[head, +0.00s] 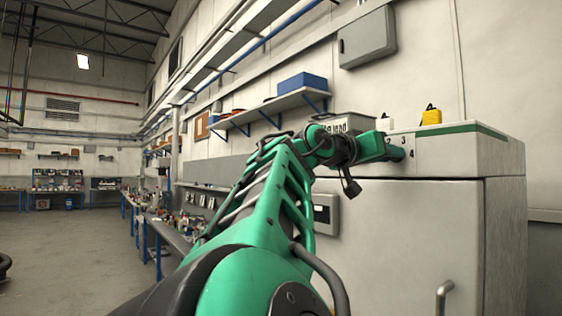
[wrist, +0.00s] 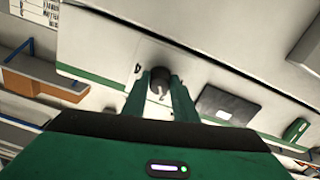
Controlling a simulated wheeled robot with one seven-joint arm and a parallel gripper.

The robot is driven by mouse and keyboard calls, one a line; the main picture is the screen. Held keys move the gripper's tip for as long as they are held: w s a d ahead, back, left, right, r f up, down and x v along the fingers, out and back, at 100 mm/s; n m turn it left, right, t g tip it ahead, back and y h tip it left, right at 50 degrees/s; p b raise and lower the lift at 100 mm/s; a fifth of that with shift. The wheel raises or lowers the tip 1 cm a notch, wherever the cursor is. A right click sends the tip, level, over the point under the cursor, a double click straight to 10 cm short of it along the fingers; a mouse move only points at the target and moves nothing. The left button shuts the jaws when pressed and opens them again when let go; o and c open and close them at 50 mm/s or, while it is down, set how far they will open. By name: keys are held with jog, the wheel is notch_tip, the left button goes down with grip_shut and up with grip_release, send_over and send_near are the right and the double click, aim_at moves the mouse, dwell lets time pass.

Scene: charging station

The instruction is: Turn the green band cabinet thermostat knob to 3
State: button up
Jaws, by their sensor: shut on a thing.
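The cabinet (head: 400,225) is pale grey-white, with a green band (head: 462,129) along its upper front edge. My gripper (head: 396,152) reaches its upper front at the left, beside the dial figures 2, 3 and 4. In the head view the gripper hides the knob. In the wrist view my gripper (wrist: 161,80) is shut on the dark round knob (wrist: 159,77), one green finger on each side. A small pale mark shows on the knob, but I cannot tell which figure it points to.
A yellow object (head: 431,116) and a grey lettered box (head: 343,124) are on or behind the cabinet top. A curved handle (head: 443,297) sticks out of the cabinet front low down. A wall shelf with a blue bin (head: 302,84) hangs behind. Open floor lies at far left.

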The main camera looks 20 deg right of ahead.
jog(key=shift+w+a, duration=0.1)
jog(key=shift+w, duration=0.05)
jog(key=m, duration=1.1)
jog(key=shift+w, duration=0.1)
dwell(0.4)
jog(key=shift+a, duration=0.1)
jog(key=o, duration=1)
jog(key=shift+w, duration=0.15)
jog(key=shift+o, duration=0.2)
jog(key=shift+m, duration=0.3)
jog(key=shift+s, duration=0.2)
jog(key=v, duration=1)
jog(key=shift+a, duration=0.3)
